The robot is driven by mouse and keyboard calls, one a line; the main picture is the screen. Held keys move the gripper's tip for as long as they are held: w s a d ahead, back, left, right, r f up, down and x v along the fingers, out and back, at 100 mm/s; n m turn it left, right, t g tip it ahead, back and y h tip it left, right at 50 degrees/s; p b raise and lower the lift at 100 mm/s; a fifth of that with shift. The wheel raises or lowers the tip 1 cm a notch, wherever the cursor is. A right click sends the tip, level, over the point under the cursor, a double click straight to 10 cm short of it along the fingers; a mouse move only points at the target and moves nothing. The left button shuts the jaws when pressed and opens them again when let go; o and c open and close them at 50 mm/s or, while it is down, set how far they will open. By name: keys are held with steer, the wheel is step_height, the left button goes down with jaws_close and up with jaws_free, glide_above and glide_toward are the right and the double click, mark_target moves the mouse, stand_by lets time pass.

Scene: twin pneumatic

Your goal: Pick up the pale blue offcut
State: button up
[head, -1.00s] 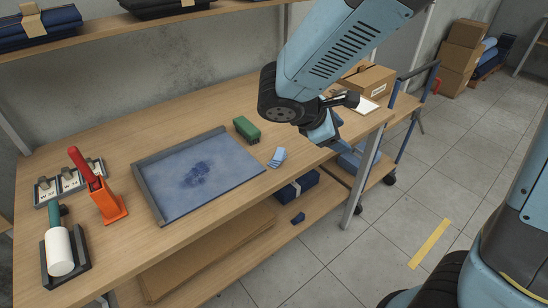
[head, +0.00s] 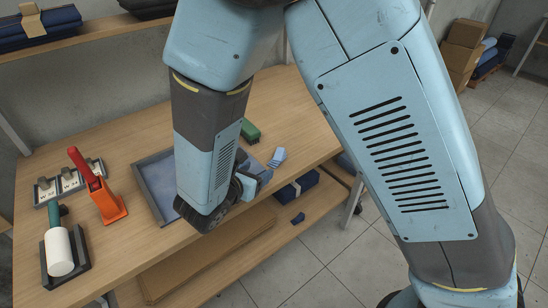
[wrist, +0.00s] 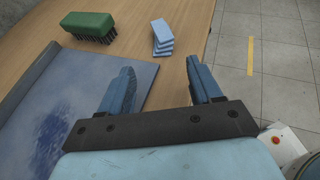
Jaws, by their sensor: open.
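The pale blue offcut (head: 277,157) lies on the wooden bench close to its front edge, looking like a small fanned stack of pieces. It also shows in the wrist view (wrist: 162,38), ahead of the fingers. My gripper (wrist: 161,72) is open and empty, its two blue fingers apart, with the offcut beyond the gap and roughly in line with it. In the head view my gripper (head: 256,181) is just left of the offcut and nearer the camera, partly hidden by my arm.
A green brush (wrist: 87,25) lies left of the offcut. A tray with a stained blue sheet (wrist: 88,95) is on the left, partly hidden by my arm in the head view. An orange holder (head: 112,208) stands farther left. Bare floor lies beyond the bench edge.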

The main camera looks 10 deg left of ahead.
mark_target(274, 159)
steer(key=x, duration=0.5)
steer(key=shift+w, duration=0.15)
steer(key=shift+d+r+x, duration=0.1)
steer(key=shift+r+x, duration=0.05)
steer(key=shift+x, duration=1.15)
steer(key=shift+d+r+x, duration=0.1)
steer(key=shift+x, duration=1.25)
steer(key=c, duration=1)
